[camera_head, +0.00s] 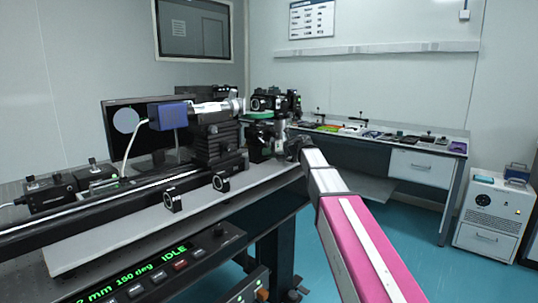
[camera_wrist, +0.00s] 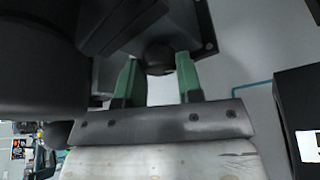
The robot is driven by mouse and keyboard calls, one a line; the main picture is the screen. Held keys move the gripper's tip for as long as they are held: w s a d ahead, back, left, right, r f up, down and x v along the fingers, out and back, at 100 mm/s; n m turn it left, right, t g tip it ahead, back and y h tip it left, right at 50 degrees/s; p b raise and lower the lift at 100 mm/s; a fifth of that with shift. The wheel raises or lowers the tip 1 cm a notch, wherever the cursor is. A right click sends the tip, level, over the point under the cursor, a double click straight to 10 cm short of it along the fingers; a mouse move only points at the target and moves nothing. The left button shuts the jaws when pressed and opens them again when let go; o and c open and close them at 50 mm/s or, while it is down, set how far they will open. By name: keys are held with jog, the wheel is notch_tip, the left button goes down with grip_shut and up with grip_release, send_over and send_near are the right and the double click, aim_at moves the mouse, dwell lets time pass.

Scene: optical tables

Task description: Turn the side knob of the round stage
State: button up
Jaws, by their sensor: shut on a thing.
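The round stage, with a green ring (camera_head: 258,115), stands in a black mount at the right end of the near optical table. My gripper (camera_wrist: 158,68) has two green fingers, one on each side of a dark rounded knob (camera_wrist: 158,54), and is shut on it. The knob sticks out from a dark grey body above it in the wrist view. In the head view my arm reaches in from the lower right to just right of the stage. There, the fingers and knob are too small and covered to make out.
A black rail assembly with a blue-ended camera (camera_head: 168,115) lies left of the stage, before a monitor (camera_head: 126,125). Two small ring mounts (camera_head: 221,182) stand on the front ledge. A control panel (camera_head: 165,268) reads IDLE. A side bench (camera_head: 400,142) with small parts stands behind.

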jog(key=shift+m, duration=0.3)
dwell(0.4)
jog(key=o, duration=0.9)
jog(key=v, duration=1)
jog(key=shift+d, duration=0.45)
